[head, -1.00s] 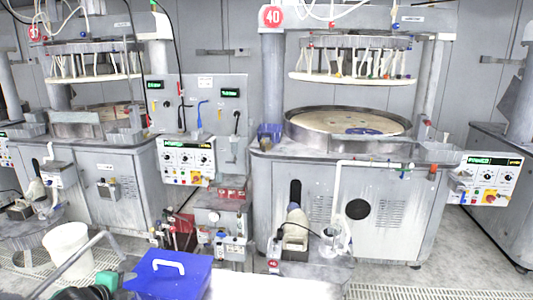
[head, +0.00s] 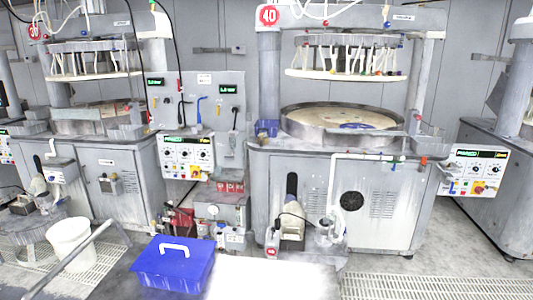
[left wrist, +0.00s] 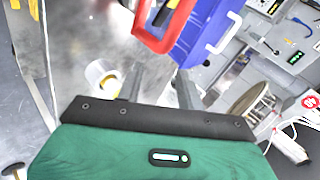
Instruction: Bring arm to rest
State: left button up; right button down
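My left gripper (left wrist: 158,88) shows in the left wrist view as a green body with a black band and two grey fingers. The fingers stand apart with nothing between them, so it is open. The blue box (left wrist: 205,32) with a white handle lies beyond the fingertips, apart from them. A red frame-like object (left wrist: 150,38) is beside it. In the head view neither gripper shows. The right gripper is out of sight in both views.
In the head view a blue lidded box (head: 172,268) stands on a grey surface at the bottom, beside a white bucket (head: 72,243). Behind are polishing machines with round platens (head: 342,120) and control boxes (head: 186,155). Floor shows at right (head: 440,265).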

pick_arm(q)
jog(key=s+d+f+n+g, duration=0.2)
jog(key=s+d+f+n, duration=0.15)
jog(key=s, duration=0.35)
jog(key=s+d+f+n+g, duration=0.1)
jog(key=s+d+f+n, duration=0.2)
jog(key=s+d, duration=0.35)
jog(key=s+n+g+y, duration=0.25)
jog(key=s+n, duration=0.65)
jog(key=s, duration=0.7)
notch_tip(320, 180, down, 30)
jog(key=g, duration=0.2)
jog(key=s+a+f, duration=0.2)
jog(key=s+f, duration=0.7)
jog(key=f, duration=0.1)
jog(key=s+a+f+g, duration=0.1)
jog(key=s+f, duration=0.9)
jog(key=f, duration=0.1)
jog(key=shift+s+a+m+h, duration=0.25)
jog(key=shift+a+m+h, duration=0.1)
jog(key=shift+m, duration=0.1)
